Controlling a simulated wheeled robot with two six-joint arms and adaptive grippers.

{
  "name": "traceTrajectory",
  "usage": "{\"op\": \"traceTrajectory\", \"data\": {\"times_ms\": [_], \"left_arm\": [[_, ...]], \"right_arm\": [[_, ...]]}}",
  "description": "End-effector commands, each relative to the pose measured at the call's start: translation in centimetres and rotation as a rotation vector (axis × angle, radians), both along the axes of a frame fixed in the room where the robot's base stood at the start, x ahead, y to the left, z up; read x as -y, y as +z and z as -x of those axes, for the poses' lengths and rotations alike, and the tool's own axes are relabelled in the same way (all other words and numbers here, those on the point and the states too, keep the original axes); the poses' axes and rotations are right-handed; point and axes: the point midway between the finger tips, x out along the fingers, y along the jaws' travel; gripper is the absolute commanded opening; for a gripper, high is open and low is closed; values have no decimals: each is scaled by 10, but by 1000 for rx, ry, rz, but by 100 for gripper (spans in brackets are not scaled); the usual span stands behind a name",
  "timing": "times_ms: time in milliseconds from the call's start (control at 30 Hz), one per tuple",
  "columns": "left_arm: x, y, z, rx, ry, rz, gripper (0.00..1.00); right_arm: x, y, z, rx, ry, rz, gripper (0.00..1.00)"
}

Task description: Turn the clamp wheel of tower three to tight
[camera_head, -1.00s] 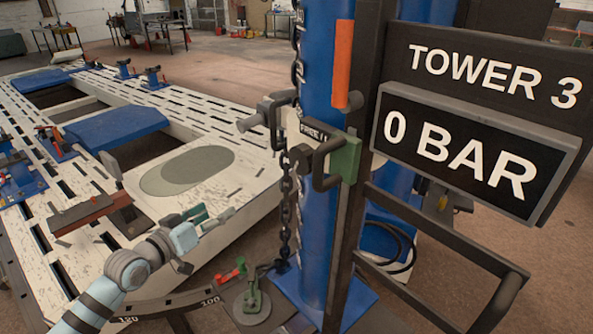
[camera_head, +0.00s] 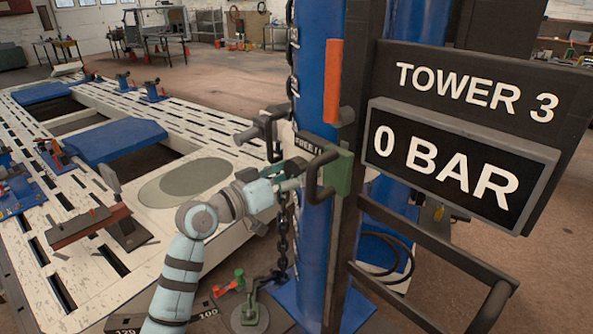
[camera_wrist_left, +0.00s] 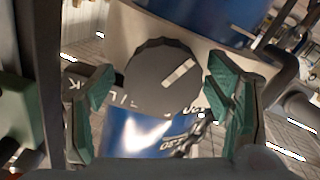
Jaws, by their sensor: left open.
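Tower three is the blue column (camera_head: 317,90) beside the sign reading TOWER 3 (camera_head: 477,92). In the left wrist view a dark round clamp wheel (camera_wrist_left: 160,80) with a white pointer line sits on a pale collar around the blue column. The pointer slants to the upper right; the lettering around it is partly hidden. I cannot make out the wheel clearly in the head view. My left gripper (camera_head: 293,172) is at the column; in the left wrist view its open green-padded fingers (camera_wrist_left: 160,105) stand either side of the wheel, apparently with gaps. My right gripper is out of view.
A gauge panel (camera_head: 455,160) reads 0 BAR. A green block with a dark handle (camera_head: 338,172) sits close right of my left gripper. A chain (camera_head: 283,235) hangs below it. The white slotted bench (camera_head: 230,225) lies to the left.

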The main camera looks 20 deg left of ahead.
Motion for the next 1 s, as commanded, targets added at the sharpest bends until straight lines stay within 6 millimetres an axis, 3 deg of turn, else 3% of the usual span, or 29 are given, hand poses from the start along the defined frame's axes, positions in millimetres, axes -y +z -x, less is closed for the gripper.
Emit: {"op": "traceTrajectory", "data": {"times_ms": [267,600,1000], "left_arm": [[2,0,-3,0,0,0,73],[2,0,-2,0,0,0,24],[2,-2,-2,44,-1,-63,24]], "right_arm": [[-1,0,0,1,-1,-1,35],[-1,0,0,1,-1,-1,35],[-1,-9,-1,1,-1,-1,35]]}}
